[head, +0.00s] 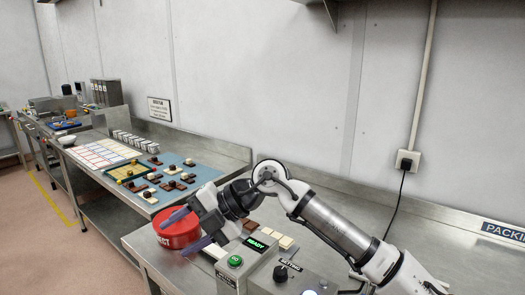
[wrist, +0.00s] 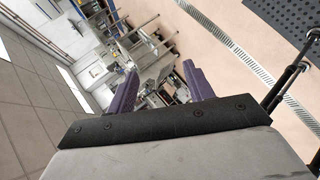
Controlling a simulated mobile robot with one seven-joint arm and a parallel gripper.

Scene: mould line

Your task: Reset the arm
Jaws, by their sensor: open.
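My arm reaches in from the right in the head view, bent over the steel bench. My gripper (head: 181,230) is at its end, over the red round container at the bench's left end. The two purple fingers stand apart with nothing between them. In the wrist view my gripper (wrist: 160,88) also shows open and empty. That view looks out sideways across the room, with floor and distant benches beyond the fingers.
The red container (head: 178,238) is close below the fingers. A control box with a green READY display (head: 257,245) and a green button (head: 235,261) stands beside it. A blue mat (head: 190,176) with several brown pieces lies on the farther bench. A wall socket (head: 406,161) is behind.

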